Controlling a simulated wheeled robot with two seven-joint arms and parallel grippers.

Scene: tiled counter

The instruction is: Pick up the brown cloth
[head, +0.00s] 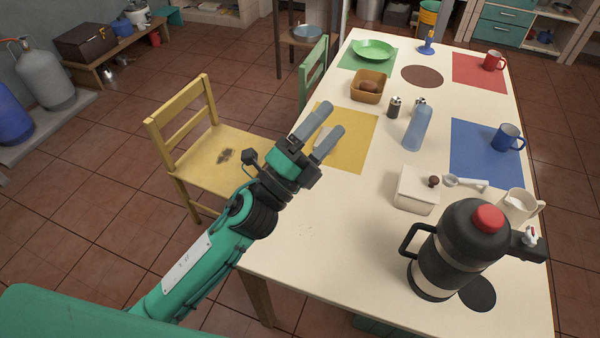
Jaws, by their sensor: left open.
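A flat brown round piece (422,76) lies toward the far end of the cream table; it is the only flat brown thing I see on the table, and I cannot tell whether it is cloth. My left gripper (331,118) is open over the yellow mat (356,133), well short of the brown piece and to its left. My right gripper is not in view.
A white box (416,190) and large black flask (458,250) stand nearer. A yellow chair (215,150) is at the left.

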